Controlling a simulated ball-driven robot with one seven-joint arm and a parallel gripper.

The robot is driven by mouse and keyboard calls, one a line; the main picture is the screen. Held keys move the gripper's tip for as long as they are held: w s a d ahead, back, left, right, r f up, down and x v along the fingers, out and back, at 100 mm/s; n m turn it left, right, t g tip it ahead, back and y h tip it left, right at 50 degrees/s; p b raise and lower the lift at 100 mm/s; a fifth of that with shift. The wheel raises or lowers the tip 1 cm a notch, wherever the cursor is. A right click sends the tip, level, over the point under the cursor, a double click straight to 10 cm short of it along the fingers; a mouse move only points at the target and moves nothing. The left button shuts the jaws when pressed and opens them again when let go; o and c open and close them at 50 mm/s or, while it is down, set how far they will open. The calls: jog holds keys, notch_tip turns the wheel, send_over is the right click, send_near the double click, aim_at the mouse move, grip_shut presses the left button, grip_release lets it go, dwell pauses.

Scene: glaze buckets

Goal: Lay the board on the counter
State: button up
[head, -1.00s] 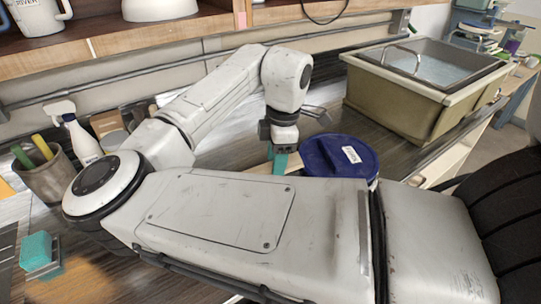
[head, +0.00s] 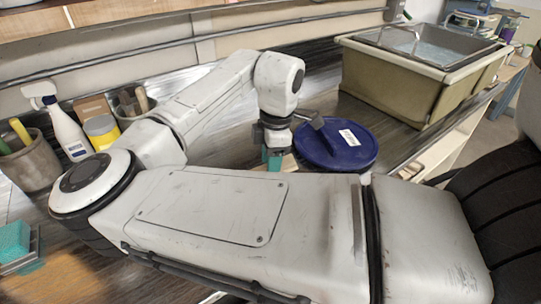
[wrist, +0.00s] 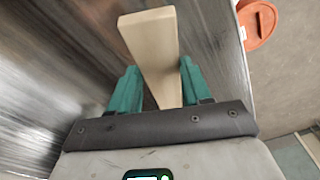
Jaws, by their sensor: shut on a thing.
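The board (wrist: 152,48) is a pale wooden piece, seen in the wrist view standing out between the teal fingers. My gripper (wrist: 158,80) is shut on it. In the head view, my gripper (head: 275,160) points down over the counter (head: 318,82), just left of the blue lid. Only a small pale strip of the board (head: 289,162) shows there; my forearm hides the rest. I cannot tell whether the board touches the counter.
A round blue lid (head: 345,158) lies close right of my gripper. A basin of water (head: 400,85) stands at the back right. An orange round thing (wrist: 258,24) shows in the wrist view.

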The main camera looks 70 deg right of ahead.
jog(key=shift+f, duration=0.55)
jog(key=o, duration=1.5)
jog(key=shift+r, duration=0.1)
jog(key=r+p, duration=0.8)
jog(key=shift+s+d+r+p, duration=0.1)
jog(key=shift+s+d+p, duration=0.1)
jog(key=shift+p, duration=0.1)
jog(key=shift+r+p, duration=0.35)
jog(key=shift+r, duration=0.95)
jog(key=shift+s, duration=0.1)
